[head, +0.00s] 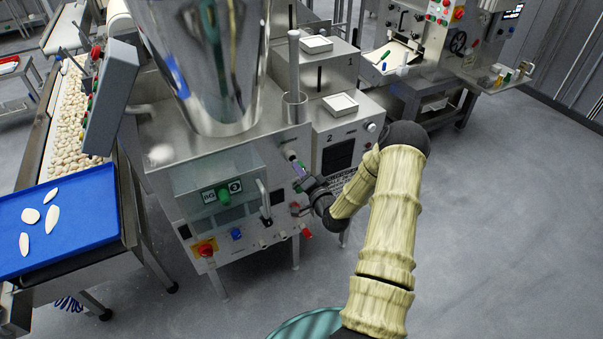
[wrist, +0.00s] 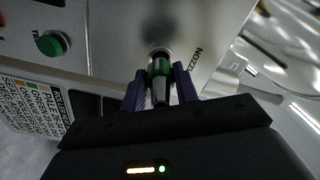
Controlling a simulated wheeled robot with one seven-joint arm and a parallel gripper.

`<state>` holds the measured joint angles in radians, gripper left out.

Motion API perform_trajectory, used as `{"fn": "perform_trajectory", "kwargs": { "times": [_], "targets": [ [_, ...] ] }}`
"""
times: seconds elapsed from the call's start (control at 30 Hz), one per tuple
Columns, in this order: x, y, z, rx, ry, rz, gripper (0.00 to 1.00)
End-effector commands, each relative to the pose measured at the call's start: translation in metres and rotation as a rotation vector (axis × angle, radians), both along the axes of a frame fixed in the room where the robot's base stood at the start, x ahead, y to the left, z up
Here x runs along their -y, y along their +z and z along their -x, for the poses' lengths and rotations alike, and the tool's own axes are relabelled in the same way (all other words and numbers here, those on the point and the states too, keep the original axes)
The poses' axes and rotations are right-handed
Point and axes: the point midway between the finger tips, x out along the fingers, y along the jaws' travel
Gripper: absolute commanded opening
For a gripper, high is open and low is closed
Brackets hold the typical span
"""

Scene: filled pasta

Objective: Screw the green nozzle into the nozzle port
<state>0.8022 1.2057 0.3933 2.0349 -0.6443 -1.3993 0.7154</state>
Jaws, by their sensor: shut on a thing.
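The green nozzle (wrist: 161,67) is a green collar with a darker grey tip. It sits between the two purple fingers of my gripper (wrist: 160,84), which are shut on it. Its far end is at the round metal nozzle port (wrist: 159,51) on the steel panel, in line with it. I cannot tell whether it is threaded in. Part of a label reading "NOZZ" is beside the port. In the head view my gripper (head: 299,172) is at the right front of the filling machine (head: 240,160). There the nozzle is too small to make out.
A green button (wrist: 52,43) is on the same panel. The machine front carries a red knob (head: 205,249) and a blue knob (head: 236,234). A blue tray (head: 85,220) with several pasta pieces stands at the left. The floor on the right (head: 500,220) is clear.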

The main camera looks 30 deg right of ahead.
Motion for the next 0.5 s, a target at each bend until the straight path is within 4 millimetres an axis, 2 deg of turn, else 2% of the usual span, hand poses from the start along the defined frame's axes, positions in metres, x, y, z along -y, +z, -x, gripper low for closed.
{"fn": "perform_trajectory", "kwargs": {
  "times": [0.5],
  "targets": [
    [-0.0014, 0.0, -0.0033, 0.001, 0.002, 0.0, 0.06]
  ]
}}
